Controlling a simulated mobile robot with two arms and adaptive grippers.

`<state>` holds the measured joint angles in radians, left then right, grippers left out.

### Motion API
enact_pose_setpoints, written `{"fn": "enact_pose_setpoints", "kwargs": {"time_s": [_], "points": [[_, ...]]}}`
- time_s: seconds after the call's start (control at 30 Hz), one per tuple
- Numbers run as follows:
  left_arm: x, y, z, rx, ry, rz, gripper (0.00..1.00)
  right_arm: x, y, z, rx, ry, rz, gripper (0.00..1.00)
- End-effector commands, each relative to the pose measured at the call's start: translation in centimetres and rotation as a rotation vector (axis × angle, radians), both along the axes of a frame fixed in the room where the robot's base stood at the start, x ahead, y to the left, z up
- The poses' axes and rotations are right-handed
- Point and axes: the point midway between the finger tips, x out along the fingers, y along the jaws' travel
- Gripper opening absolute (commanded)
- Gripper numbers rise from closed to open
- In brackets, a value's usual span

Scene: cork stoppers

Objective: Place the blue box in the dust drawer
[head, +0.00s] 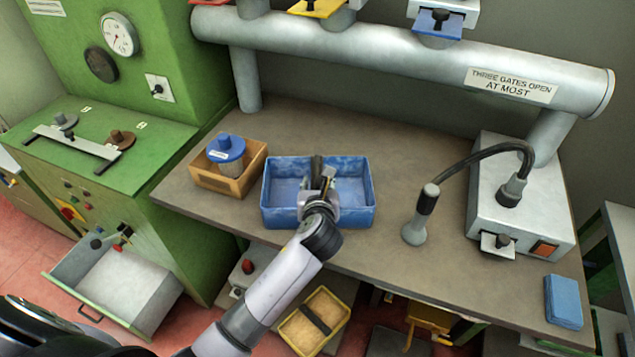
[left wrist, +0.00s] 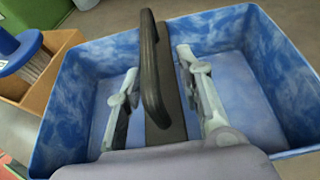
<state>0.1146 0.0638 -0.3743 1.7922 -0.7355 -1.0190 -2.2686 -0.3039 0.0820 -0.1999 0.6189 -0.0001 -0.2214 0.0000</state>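The blue box (head: 358,214) is an open bin with a dark bar and handle across its middle, standing on the workbench. It fills most of the left wrist view (left wrist: 80,95). My left gripper (head: 318,184) reaches down into it, its two fingers on either side of the dark handle (left wrist: 150,70). Narrow gaps seem to show between fingers and bar, so it looks open around the handle. The dust drawer (head: 158,302) is pulled out of the green machine at lower left; its pale inside is visible. My right gripper is not in view.
A wooden box (head: 232,184) holding a blue-lidded container stands left of the blue box. A goose-neck tool (head: 415,230) and a grey unit (head: 525,215) stand to the right, near a flat blue block (head: 563,300). A yellow tray (head: 335,340) lies below the bench.

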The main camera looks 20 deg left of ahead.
Motion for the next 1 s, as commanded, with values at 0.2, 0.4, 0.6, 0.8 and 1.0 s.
{"fn": "enact_pose_setpoints", "kwargs": {"time_s": [0.2, 0.4, 0.6, 0.8, 1.0], "points": [[0.0, 0.0, 0.0, 0.000, 0.000, 0.000, 0.46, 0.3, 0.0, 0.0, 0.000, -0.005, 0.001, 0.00], [0.0, 0.0, 0.0, -0.001, 0.000, 0.000, 0.46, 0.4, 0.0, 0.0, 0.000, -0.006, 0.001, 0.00], [-1.2, -0.5, 0.7, -0.001, 0.000, -0.001, 0.46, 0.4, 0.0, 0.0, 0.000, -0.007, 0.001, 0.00], [-4.9, -1.9, 2.3, -0.002, -0.001, -0.001, 0.46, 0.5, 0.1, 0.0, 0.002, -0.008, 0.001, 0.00], [-8.3, -3.1, 3.9, -0.003, 0.000, -0.001, 0.46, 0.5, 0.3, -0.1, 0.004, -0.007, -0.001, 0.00]]}}
